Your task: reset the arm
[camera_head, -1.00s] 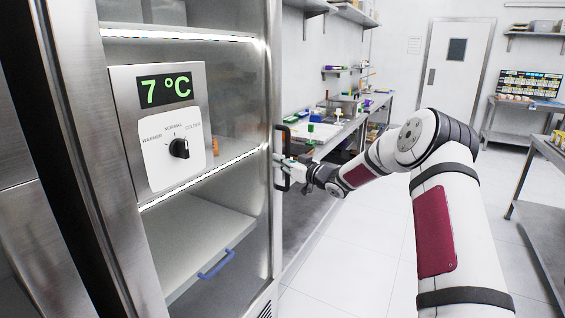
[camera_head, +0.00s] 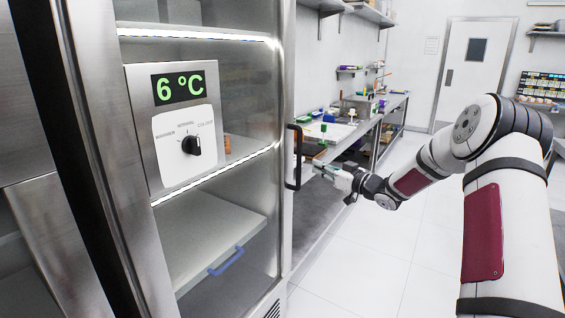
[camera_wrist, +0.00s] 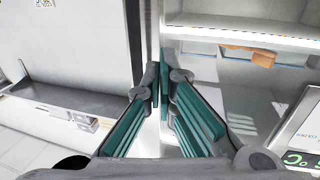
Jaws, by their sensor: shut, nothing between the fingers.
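My gripper (camera_head: 322,166) is shut and empty, a little to the right of the black door handle (camera_head: 294,157) of the glass-fronted fridge in the head view. A gap shows between the fingertips and the handle. In the wrist view the two green-padded fingers (camera_wrist: 160,84) meet at their tips with nothing between them. My arm reaches in from the right of the head view, bent at the elbow.
The steel fridge (camera_head: 283,90) fills the left, with a display (camera_head: 178,86) reading 6 °C and a black knob (camera_head: 191,146). Its glass door looks shut. A steel counter (camera_head: 352,137) with small items stands beyond. The floor (camera_head: 350,255) between is clear.

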